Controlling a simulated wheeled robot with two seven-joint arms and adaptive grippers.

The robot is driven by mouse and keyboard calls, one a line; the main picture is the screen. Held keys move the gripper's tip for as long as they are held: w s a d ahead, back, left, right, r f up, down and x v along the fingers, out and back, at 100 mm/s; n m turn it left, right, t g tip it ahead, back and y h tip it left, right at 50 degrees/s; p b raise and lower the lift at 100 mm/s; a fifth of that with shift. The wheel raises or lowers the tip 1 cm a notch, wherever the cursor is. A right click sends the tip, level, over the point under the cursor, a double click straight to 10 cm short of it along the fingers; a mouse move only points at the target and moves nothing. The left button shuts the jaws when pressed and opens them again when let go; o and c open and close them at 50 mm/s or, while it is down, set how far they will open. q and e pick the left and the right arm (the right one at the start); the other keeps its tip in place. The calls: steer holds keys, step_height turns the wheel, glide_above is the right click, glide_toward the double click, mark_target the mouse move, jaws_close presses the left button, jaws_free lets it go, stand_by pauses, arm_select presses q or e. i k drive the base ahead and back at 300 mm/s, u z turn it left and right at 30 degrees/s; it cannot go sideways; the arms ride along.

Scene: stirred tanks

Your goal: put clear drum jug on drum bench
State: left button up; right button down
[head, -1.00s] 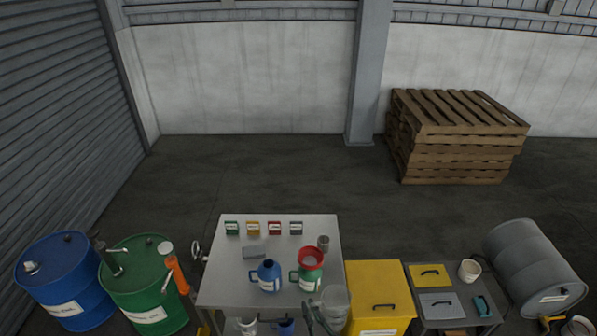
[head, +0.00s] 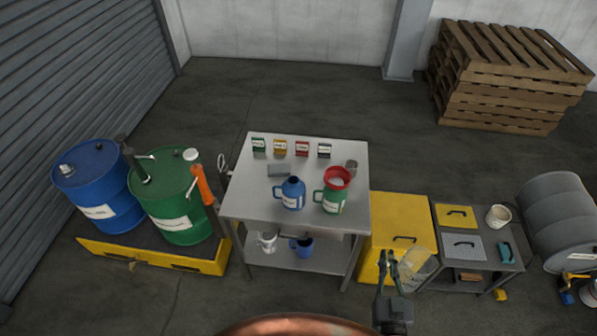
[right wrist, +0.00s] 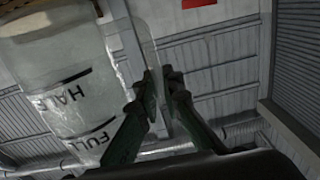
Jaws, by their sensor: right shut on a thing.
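The clear jug (head: 418,264) is in front of the yellow cabinet in the head view. My right gripper (head: 388,262) is shut on it at the jug's left side. The grey metal bench (head: 237,205) beside the drums, which I take as the drum bench, stands left of the jug. A blue jug (head: 291,196) and a green jug with a red funnel (head: 333,198) stand on it. My left gripper is not in view.
Blue (head: 98,190) and green (head: 172,205) drums stand on a yellow-edged pallet at left. The yellow cabinet (head: 395,215) and a low cart (head: 480,264) adjoin the bench on the right. The bench top's front left is clear. A copper-coloured curved surface (head: 295,326) shows at the bottom edge.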

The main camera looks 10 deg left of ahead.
mark_target(249, 196)
steer(key=u, duration=0.8)
steer(key=k, duration=1.05)
steer(key=u, duration=1.75)
steer(key=i, duration=2)
steer(key=z, duration=0.55)
steer(key=i, duration=1)
steer(key=z, duration=1.6)
steer(key=i, duration=0.7)
steer(key=z, duration=0.6)
